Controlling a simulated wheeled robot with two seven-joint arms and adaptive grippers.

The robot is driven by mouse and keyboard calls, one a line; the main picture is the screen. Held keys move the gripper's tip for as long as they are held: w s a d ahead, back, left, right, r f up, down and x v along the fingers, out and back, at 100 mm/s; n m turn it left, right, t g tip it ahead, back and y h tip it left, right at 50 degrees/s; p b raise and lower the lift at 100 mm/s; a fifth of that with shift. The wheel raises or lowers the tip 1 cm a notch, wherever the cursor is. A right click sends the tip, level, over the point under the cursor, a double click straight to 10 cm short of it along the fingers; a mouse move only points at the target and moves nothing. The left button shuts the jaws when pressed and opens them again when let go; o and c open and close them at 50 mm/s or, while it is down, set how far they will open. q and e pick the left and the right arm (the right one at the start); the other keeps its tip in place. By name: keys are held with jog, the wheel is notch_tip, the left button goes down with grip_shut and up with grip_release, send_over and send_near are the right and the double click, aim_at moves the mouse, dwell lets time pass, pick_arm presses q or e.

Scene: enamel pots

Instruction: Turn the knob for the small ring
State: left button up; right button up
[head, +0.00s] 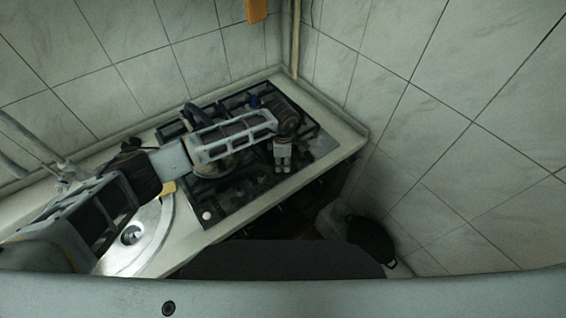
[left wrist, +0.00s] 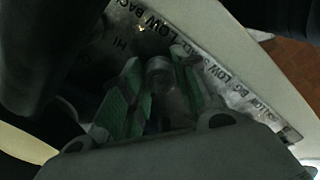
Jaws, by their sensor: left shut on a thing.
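The gas hob (head: 235,197) stands in the counter corner, with black grates. My left arm reaches across it from the left, and my left gripper (head: 283,160) points down at the right part of its front panel. In the left wrist view, the panel (left wrist: 215,72) carries printed marks such as HI and LOW. A grey round knob (left wrist: 158,68) sits between the green-padded fingers of my left gripper (left wrist: 153,88), which is shut on it. The knob's pointer is too dark to read. The knob is hidden in the head view. My right gripper is not in view.
A sink (head: 160,230) with a yellow sponge (head: 169,187) lies left of the hob. A dark pot (head: 371,239) stands low at the right. Tiled walls close off the back and right.

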pick_arm(q)
jog(key=n+b, duration=0.3)
jog(key=n, duration=0.3)
jog(key=shift+f+b, duration=0.1)
jog(key=shift+b, duration=0.3)
jog(key=n+b, duration=0.3)
jog(key=n, duration=0.3)
jog(key=shift+n, duration=0.3)
jog(key=shift+n+b, duration=0.35)
jog(key=shift+n, duration=0.35)
jog(key=shift+n+b, duration=0.35)
jog(key=shift+n, duration=1.05)
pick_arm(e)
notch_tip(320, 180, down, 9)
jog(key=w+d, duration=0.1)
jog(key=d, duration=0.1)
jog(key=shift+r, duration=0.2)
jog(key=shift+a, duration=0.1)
pick_arm(q)
jog(key=o, duration=1)
jog(key=shift+o, duration=0.2)
